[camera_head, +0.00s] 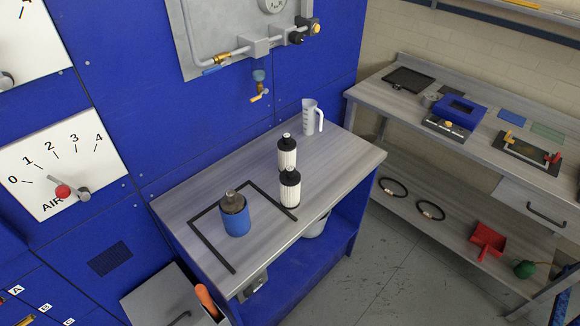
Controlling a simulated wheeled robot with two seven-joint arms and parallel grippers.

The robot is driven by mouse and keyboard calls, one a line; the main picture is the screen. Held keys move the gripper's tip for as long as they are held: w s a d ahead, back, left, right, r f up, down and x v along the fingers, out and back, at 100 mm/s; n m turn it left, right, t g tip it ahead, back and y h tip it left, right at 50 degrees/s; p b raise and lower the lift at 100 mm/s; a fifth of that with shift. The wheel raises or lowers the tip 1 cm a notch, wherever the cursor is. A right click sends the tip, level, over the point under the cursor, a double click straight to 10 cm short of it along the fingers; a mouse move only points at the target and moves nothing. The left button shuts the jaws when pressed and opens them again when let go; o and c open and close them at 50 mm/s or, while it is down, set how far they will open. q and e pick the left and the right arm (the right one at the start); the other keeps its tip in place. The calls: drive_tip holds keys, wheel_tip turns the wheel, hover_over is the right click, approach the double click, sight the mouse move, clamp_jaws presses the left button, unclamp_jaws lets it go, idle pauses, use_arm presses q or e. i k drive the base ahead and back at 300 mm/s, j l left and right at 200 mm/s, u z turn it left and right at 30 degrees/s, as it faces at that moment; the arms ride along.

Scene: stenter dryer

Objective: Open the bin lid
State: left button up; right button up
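A grey metal box (160,292) stands on the floor at the bottom left, between the blue machine and the table. It looks like the bin. Its flat top looks like a lid lying shut, with a dark handle (181,318) near the bottom edge of the picture. The front of the box is cut off by the frame. An orange rounded piece (205,299) shows at its right side; I cannot tell whether it is attached. Neither of my grippers is in view.
A grey-topped table (335,170) holds a blue canister (235,216), two black-and-white filters (290,188), a clear jug (310,117) and a black bracket. A bucket (316,228) stands below. A workbench (400,117) is at right. The floor (385,275) between is clear.

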sight(168, 298)
drive_tip(key=u, duration=1.45)
